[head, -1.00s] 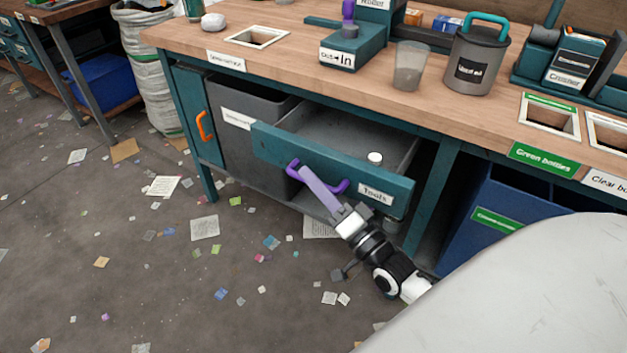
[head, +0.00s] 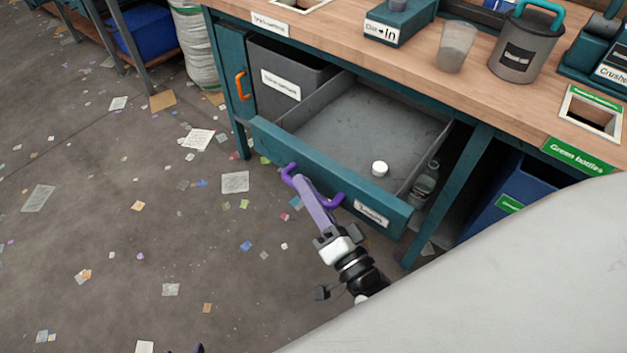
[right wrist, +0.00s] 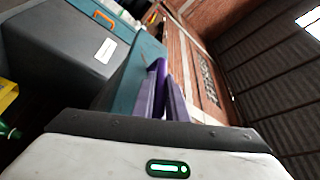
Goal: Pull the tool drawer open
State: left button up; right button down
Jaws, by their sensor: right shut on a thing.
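The tool drawer (head: 300,171) has a teal front with a white label and stands well out from the workbench in the head view. Its grey inside is visible and holds a small white round thing (head: 379,168). My right gripper (head: 308,186) is shut on the drawer's purple handle (head: 289,172), near the handle's left part. In the right wrist view the gripper's purple fingers (right wrist: 163,95) reach up beside the teal drawer front (right wrist: 137,75). The handle between the fingers is mostly hidden there.
A grey labelled bin (head: 283,80) and an orange-handled cabinet door (head: 241,86) are left of the drawer. A clear bottle (head: 425,184) stands below the drawer's right side. A blue bin (head: 524,185) is at right. Paper scraps litter the otherwise open floor.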

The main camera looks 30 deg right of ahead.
jog(key=c, duration=2)
grip_release()
jog(key=shift+c, duration=0.2)
jog(key=v, duration=1)
jog(key=shift+s, duration=0.15)
jog(key=shift+f, duration=0.1)
